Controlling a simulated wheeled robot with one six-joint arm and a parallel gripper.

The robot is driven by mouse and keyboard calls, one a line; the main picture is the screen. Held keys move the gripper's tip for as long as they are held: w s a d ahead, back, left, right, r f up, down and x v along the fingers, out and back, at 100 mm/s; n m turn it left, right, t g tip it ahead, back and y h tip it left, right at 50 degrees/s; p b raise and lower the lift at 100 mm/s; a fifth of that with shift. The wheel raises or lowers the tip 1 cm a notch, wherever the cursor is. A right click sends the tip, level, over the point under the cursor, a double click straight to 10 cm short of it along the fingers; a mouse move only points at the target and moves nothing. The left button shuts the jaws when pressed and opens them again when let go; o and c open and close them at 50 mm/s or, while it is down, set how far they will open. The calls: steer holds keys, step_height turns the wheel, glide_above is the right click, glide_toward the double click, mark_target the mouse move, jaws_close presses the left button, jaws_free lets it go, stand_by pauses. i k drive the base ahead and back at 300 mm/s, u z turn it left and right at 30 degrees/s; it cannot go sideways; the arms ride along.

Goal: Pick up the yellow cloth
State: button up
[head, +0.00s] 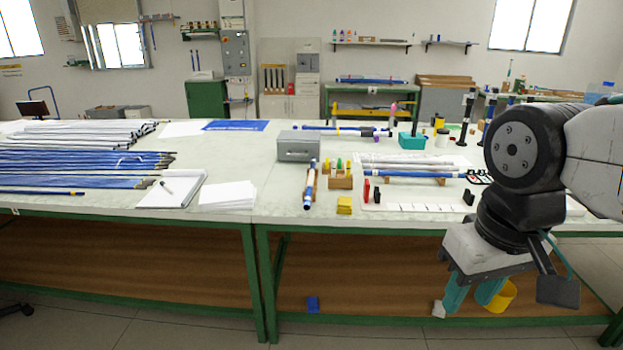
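A yellow bucket-like thing (503,297) shows partly behind the fingers.
The workbench (270,205) holds a grey box (298,146), a wooden block with coloured pieces (340,179), a blue-and-white rod (309,187) and a white strip (415,207) beside the cloth. Papers (228,195) lie left. A blue piece (313,304) lies below the bench.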

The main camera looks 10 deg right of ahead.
mark_target(344, 204)
steer(key=u, duration=0.5)
steer(key=i, duration=1.35)
steer(key=z, duration=0.45)
